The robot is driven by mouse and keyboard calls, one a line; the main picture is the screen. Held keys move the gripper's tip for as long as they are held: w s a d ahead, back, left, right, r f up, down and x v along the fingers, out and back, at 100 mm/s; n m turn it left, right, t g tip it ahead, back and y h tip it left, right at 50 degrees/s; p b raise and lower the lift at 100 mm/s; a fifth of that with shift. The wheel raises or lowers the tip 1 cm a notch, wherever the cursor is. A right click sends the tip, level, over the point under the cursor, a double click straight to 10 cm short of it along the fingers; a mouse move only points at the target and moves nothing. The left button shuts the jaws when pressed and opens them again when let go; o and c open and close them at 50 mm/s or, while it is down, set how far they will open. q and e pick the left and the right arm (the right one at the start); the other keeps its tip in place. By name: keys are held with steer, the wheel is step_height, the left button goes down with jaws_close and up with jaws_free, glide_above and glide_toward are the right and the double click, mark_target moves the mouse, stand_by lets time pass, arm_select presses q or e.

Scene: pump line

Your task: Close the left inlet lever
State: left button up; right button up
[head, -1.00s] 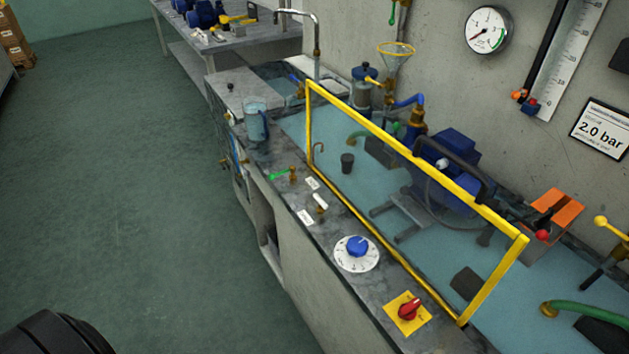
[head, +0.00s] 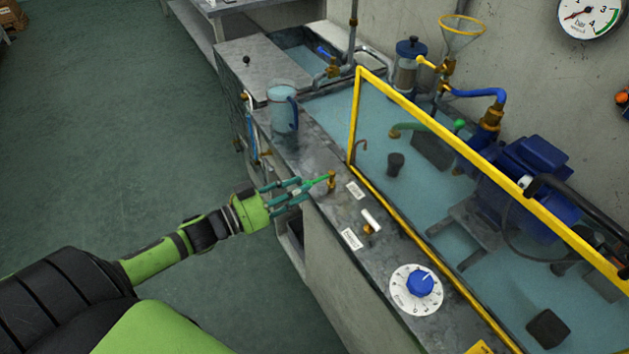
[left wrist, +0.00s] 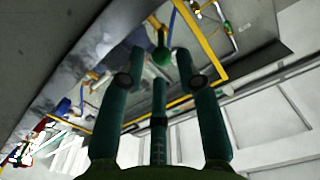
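The left inlet lever (head: 320,180) is a small green handle on a brass valve on the counter's front strip. It sticks out to the left of its brass body, toward the counter's front edge. My left gripper (head: 299,189) is at the handle's free end, with its teal fingers apart. In the left wrist view the handle's green end (left wrist: 162,52) shows between and just beyond the fingertips (left wrist: 158,78). I cannot tell whether any finger touches it. A second valve with a white lever (head: 371,219) sits to its right. My right gripper is not in view.
A clear jug (head: 283,110) stands behind the lever, near the sink. A yellow-framed guard (head: 354,120) runs along the counter beside the valves. A blue dial knob (head: 420,282) is nearer me. The floor at the left is clear.

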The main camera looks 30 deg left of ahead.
mark_target(315, 180)
arm_select(q)
steer(key=shift+x, duration=2.55)
steer(key=shift+w+a+f, duration=0.1)
steer(key=shift+a, duration=0.05)
jaws_close()
